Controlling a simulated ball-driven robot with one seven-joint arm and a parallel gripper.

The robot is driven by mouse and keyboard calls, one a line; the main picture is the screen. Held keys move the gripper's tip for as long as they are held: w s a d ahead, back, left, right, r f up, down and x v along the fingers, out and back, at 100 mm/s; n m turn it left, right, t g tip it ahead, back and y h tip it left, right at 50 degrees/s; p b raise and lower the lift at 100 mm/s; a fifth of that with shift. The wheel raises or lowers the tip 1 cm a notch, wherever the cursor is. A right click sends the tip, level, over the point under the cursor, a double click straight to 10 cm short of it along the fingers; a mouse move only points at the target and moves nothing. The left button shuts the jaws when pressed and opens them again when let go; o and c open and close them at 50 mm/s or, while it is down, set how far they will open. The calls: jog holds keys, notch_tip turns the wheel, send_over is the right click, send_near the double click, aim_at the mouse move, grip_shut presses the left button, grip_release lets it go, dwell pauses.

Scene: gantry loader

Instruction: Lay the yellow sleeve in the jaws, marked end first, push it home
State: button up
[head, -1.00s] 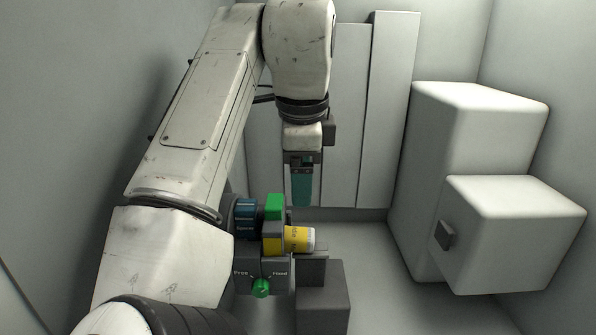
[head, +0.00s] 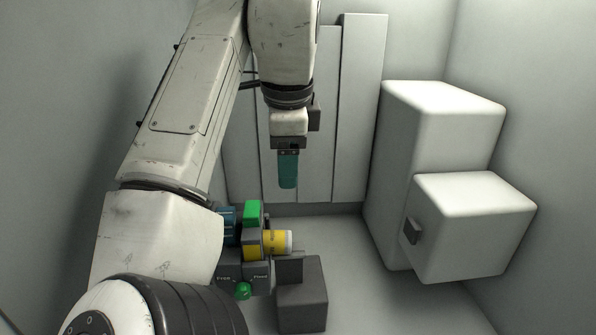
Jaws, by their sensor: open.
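The yellow sleeve (head: 271,243) lies level in the head view, with a pale right end facing outward. Its left end is hidden in or behind the jaws, and I cannot tell how deep it sits. The jaws show a green block (head: 252,213) on top and a yellow-faced block (head: 251,246) beside the sleeve. My gripper (head: 288,172), with teal fingers, hangs pointing down above and slightly right of the sleeve. It is open, empty and clear of the sleeve; one finger largely hides the other.
A green knob (head: 243,290) sits on the dark panel below the jaws. A dark grey block (head: 303,298) stands just right of it. Large white boxes (head: 440,160) stand at the right. Tall pale panels (head: 360,110) line the back; floor between is clear.

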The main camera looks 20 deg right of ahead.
aim_at(294, 251)
jog(key=shift+g+y, duration=0.7)
jog(key=shift+y, duration=0.2)
jog(key=d+f, duration=0.6)
jog(key=shift+w+p, duration=0.25)
jog(key=shift+p, duration=0.15)
jog(key=c, duration=0.4)
jog(key=shift+y, duration=0.7)
jog(key=f, duration=0.1)
jog(key=d+f, duration=0.1)
jog(key=f, duration=0.2)
jog(key=shift+s+d+f, duration=0.15)
jog(key=shift+d+f, duration=0.2)
jog(key=shift+d, duration=0.05)
jog(key=c, duration=0.5)
jog(key=shift+f+g, duration=0.3)
jog(key=shift+f, duration=0.25)
grip_shut()
jog(key=b+x, duration=0.7)
jog(key=b, duration=0.1)
jog(key=shift+f, duration=0.45)
jog(key=shift+a+p, duration=0.45)
jog(key=shift+w+a, duration=0.25)
jog(key=shift+a, duration=0.1)
jog(key=shift+w+a+p, duration=0.3)
jog(key=shift+a+p, duration=0.4)
jog(key=shift+a, duration=0.25)
jog(key=shift+w+a+p, duration=0.2)
jog(key=shift+a+p, duration=0.15)
jog(key=shift+a, duration=0.3)
